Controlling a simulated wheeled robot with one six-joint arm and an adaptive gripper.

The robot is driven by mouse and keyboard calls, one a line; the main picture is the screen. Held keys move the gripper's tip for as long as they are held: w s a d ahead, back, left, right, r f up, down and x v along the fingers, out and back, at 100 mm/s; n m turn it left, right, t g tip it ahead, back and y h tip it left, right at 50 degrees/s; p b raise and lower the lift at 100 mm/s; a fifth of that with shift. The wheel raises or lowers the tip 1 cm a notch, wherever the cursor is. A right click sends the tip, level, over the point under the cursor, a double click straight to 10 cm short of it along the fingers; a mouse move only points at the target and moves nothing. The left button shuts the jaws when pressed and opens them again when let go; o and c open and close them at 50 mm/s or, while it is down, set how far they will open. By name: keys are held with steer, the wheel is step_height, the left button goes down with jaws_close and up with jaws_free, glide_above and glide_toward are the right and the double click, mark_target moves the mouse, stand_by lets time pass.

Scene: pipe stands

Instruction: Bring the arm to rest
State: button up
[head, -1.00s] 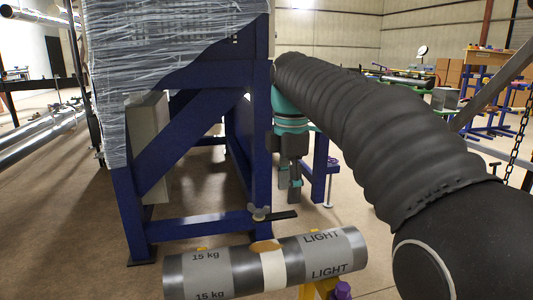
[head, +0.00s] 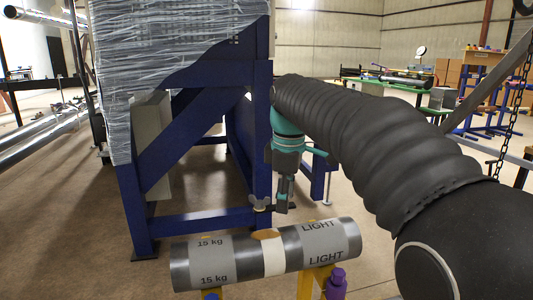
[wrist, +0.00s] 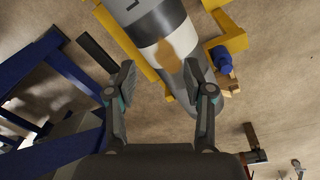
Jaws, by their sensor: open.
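My gripper (head: 283,194) hangs at the end of my arm in the head view, pointing down just behind and above the pipe. In the wrist view its two fingers (wrist: 160,82) are spread apart with nothing held between them. The grey pipe (head: 210,262) has a white band, a tan patch on it, and the words "15 kg" and "LIGHT". It lies on yellow supports. The pipe also shows in the wrist view (wrist: 142,12), beyond the fingertips. I cannot tell the exact gap between fingertips and pipe.
A blue steel frame (head: 262,130) with a plastic-wrapped load (head: 130,60) stands close at the left of my arm. A yellow support with a purple knob (head: 336,284) is under the pipe's right end. Bare floor (head: 90,220) lies at the left.

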steer(key=f+m, duration=0.1)
steer(key=s+f+m, duration=0.1)
steer(key=d+f+m, duration=0.1)
steer(key=shift+s+f+m+t, duration=0.15)
steer(key=shift+s+m+t, duration=0.15)
steer(key=shift+s, duration=0.1)
steer(key=s+d+f+m+t, duration=0.1)
steer(key=s+d+f+m, duration=0.2)
steer(key=s, duration=0.4)
steer(key=s+d+f+m+t, duration=0.1)
steer(key=s+d+f+m, duration=0.2)
steer(key=s, duration=0.5)
steer(key=s+d+f+m+t, duration=0.2)
steer(key=s+d+f+m, duration=0.1)
steer(key=s, duration=0.4)
steer(key=shift+s+d+f+m, duration=0.35)
steer(key=shift+d+m, duration=0.45)
steer(key=shift+m, duration=0.4)
